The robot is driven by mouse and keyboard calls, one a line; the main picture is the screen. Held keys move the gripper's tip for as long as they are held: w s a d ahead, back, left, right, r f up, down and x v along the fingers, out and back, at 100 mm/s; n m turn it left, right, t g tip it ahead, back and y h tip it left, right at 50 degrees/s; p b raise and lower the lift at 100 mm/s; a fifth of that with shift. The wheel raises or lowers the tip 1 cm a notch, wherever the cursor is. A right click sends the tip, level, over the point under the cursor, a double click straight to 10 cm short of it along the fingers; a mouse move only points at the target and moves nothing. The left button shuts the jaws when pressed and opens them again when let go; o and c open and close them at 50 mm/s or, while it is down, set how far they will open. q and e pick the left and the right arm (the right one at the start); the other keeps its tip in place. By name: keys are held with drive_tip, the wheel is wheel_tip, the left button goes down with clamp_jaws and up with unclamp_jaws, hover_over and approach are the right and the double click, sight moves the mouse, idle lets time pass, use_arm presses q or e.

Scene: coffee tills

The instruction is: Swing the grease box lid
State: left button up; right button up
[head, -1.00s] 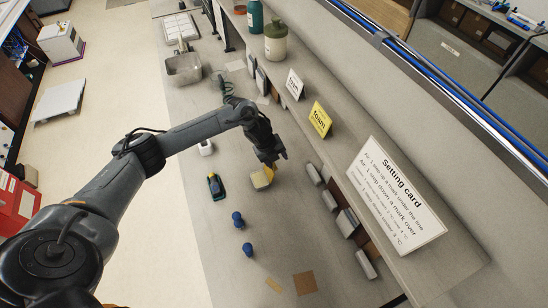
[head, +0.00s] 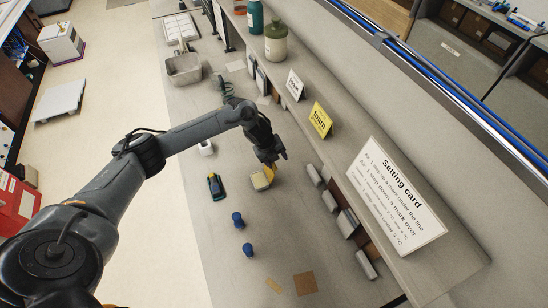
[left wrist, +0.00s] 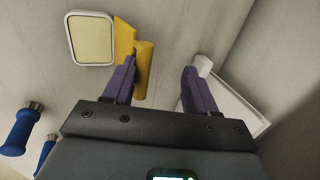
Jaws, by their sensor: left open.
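The grease box (head: 260,181) sits on the grey counter in the head view, a small pale-yellow box with a yellow part on its right side. In the left wrist view the box (left wrist: 91,40) shows a pale-yellow face in a white rim, with a yellow piece and bar (left wrist: 144,68) beside it. I take this yellow piece for the lid; its exact angle is unclear. My left gripper (head: 277,157) is low over the counter beside the box. In the wrist view its purple fingers (left wrist: 160,70) are apart, the left one overlapping the yellow bar; contact is unclear. My right gripper is out of view.
Grey blocks (head: 329,201) line the shelf base at right. The shelf holds a yellow foam sign (head: 319,119) and a setting card (head: 396,196).

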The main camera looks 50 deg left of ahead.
use_arm(q)
drive_tip(key=shift+s+d+f, duration=0.15)
drive_tip(key=shift+d+f, duration=0.1)
drive_tip(key=shift+f, duration=0.3)
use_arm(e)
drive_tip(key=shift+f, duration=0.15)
use_arm(q)
drive_tip(key=v, duration=1.1)
drive_tip(key=shift+w+a+r+b, duration=0.2)
drive_tip(key=shift+a+r+b, duration=0.15)
drive_tip(key=shift+r, duration=0.1)
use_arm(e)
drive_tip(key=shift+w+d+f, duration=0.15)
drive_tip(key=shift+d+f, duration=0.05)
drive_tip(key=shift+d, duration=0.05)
